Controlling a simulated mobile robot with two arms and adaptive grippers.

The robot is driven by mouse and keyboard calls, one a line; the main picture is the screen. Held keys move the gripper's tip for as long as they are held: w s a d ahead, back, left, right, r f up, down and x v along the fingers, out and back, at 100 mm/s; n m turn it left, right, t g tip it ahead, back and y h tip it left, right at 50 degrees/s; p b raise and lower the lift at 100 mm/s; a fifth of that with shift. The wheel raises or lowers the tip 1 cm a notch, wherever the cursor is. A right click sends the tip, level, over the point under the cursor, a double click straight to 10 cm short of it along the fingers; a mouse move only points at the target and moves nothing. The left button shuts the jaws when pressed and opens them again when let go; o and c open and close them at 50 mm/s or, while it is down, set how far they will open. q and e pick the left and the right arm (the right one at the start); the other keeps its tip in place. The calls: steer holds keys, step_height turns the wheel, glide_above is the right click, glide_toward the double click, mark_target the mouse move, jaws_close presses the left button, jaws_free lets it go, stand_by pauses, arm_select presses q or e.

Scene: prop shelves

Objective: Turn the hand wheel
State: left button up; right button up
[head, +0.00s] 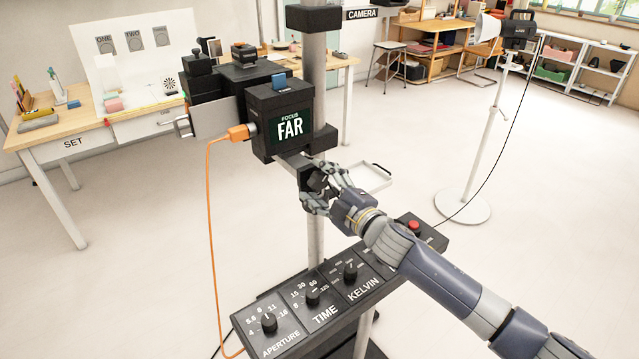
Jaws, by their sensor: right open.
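The camera rig's black box (290,127) reads "FOCUS FAR" and sits on a grey vertical column. Below it, a dark fitting (306,178) on the column, perhaps the hand wheel, is mostly hidden by my right gripper. My right gripper (318,192) is open, with its fingers at and around this dark part. I cannot tell whether they touch it. The arm comes in from the lower right. My left gripper is not in view.
A control panel (283,331) with knobs marked APERTURE, TIME and KELVIN lies below my right arm, with a red button (413,226) at its right end. An orange cable (213,220) hangs at the left. A SET table (70,122) stands at the left and a lamp stand (476,165) at the right.

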steer(key=v, duration=1.2)
